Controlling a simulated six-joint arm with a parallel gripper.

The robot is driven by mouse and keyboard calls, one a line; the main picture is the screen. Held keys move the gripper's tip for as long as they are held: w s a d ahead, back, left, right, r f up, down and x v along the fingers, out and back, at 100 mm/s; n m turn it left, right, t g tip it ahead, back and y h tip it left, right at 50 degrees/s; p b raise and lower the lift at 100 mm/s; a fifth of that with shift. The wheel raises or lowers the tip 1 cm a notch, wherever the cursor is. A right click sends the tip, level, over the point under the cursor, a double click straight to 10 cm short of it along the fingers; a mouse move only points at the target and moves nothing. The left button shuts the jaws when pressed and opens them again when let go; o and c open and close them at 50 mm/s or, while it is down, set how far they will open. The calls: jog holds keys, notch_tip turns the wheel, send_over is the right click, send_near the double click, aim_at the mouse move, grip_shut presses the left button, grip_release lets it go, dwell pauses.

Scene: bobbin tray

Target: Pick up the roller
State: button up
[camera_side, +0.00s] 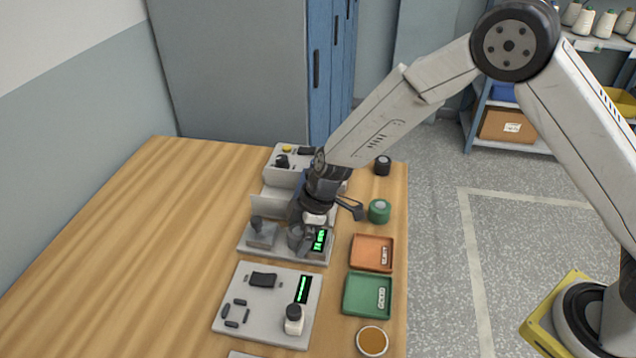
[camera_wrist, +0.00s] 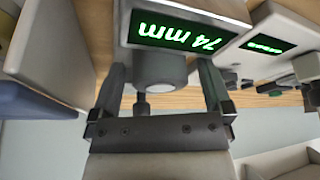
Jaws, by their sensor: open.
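A short grey cylinder (camera_wrist: 158,72), which looks like the roller, stands between my gripper's fingers in the wrist view, under a green display reading 74 mm (camera_wrist: 180,33). My gripper (camera_wrist: 160,84) is open, with a gap on each side of the cylinder; no firm contact shows. In the side view my gripper (camera_side: 322,207) is low over the grey measuring device (camera_side: 285,255). A grey round part (camera_side: 299,239) there, beside the lit display (camera_side: 320,239), seems to be the same cylinder, partly hidden by my gripper.
An orange tray (camera_side: 372,253) and a green tray (camera_side: 367,294) lie right of the devices. A green spool (camera_side: 379,211) and a dark spool (camera_side: 382,165) stand behind them. A second panel (camera_side: 262,325) is in front. The table's left side is clear.

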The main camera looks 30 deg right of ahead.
aim_at(293, 232)
dwell(0.4)
jog(key=c, duration=1.3)
jog(key=shift+o, duration=0.2)
jog(key=shift+r, duration=0.15)
jog(key=shift+r, duration=0.5)
notch_tip(293, 232, up, 2)
jog(key=s+d+r, duration=0.5)
jog(key=s+r, duration=0.4)
jog(key=s, duration=0.4)
jog(key=shift+r, duration=0.35)
